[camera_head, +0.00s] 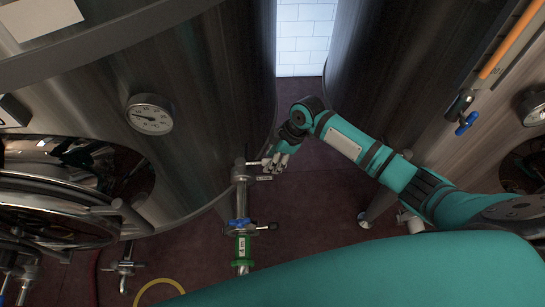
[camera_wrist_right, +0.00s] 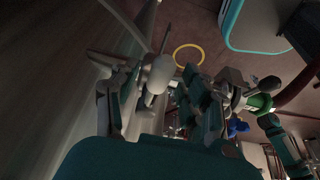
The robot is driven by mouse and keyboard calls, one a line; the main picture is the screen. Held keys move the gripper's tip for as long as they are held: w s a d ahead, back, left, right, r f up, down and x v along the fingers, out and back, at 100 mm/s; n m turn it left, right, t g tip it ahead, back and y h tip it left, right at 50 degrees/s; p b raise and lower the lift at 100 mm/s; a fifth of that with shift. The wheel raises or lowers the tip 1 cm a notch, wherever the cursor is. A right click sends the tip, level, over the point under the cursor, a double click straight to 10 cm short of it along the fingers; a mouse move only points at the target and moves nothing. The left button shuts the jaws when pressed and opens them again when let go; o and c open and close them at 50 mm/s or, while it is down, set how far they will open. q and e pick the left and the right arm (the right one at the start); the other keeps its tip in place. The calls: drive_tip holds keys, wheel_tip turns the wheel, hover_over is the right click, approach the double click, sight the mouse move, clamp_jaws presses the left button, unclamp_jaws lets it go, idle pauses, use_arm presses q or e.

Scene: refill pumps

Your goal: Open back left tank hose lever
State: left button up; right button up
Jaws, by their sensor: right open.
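The large steel tank (camera_head: 205,95) on the left has an outlet pipe (camera_head: 240,190) at its lower right side. A thin lever (camera_head: 255,163) sticks out to the right at the top of this pipe. My right gripper (camera_head: 274,163) is at the lever's outer end, open. In the right wrist view, a pale rounded handle (camera_wrist_right: 160,72) with a thin rod lies between the open fingers of the right gripper (camera_wrist_right: 150,82). I cannot tell whether the fingers touch it. My left gripper is not in view.
Below on the pipe are a blue valve part (camera_head: 239,224) and a green coupling (camera_head: 243,247). A round gauge (camera_head: 150,114) sits on the tank. Another tank (camera_head: 390,90) stands right. A yellow hose (camera_head: 160,284) lies on the dark red floor (camera_head: 310,215).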

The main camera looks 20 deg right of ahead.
drive_tip(key=shift+c, duration=0.4)
clamp_jaws()
drive_tip(key=shift+a, duration=0.1)
